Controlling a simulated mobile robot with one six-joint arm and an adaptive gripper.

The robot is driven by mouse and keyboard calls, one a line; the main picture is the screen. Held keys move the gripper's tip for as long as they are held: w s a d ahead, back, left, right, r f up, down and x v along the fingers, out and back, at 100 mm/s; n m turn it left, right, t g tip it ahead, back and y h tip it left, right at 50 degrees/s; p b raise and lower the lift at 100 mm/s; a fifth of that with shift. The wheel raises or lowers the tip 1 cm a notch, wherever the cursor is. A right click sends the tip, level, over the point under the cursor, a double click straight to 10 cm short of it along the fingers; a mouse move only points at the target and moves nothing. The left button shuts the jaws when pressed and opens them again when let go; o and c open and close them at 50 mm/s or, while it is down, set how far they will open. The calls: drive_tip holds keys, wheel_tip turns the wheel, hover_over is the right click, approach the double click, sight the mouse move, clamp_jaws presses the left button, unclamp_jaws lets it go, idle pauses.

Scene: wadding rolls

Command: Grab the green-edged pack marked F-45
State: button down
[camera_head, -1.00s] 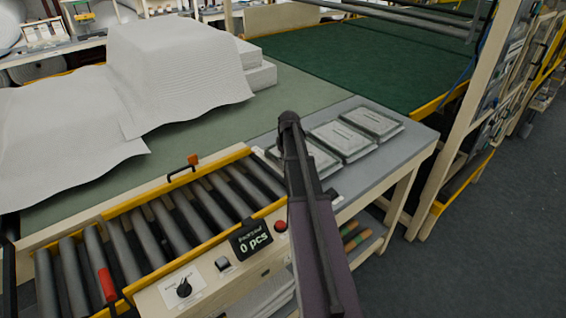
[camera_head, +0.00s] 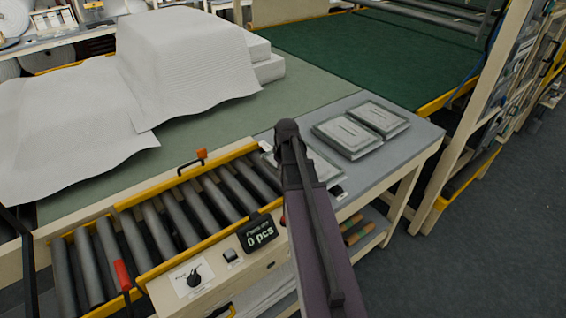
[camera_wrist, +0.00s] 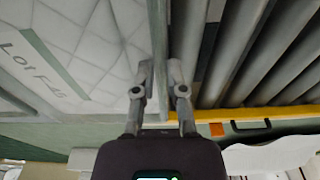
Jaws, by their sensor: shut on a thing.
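The pack marked "Lot F-45" (camera_wrist: 75,45) is white and quilted, with green edge strips, and fills the left of the wrist view. My gripper (camera_wrist: 160,72) is shut on its edge, with one finger on each side. In the head view this pack (camera_head: 326,168) is mostly hidden behind my arm, at the roller end of the grey table. My gripper's fingers are hidden there too. Two similar packs, a middle one (camera_head: 346,136) and a far one (camera_head: 379,118), lie side by side to the right. Their labels are too small to read.
A roller conveyor (camera_head: 165,222) with yellow rails runs along the left, close beside the fingers. A control panel (camera_head: 215,268) with a "0 pcs" display stands in front. White wadding sheets (camera_head: 185,65) lie behind. The grey table (camera_head: 395,155) has bare space at right.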

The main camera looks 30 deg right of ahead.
drive_tip(key=shift+s+a+r, duration=0.15)
drive_tip(key=shift+s+a, duration=0.8)
drive_tip(key=shift+a, duration=0.1)
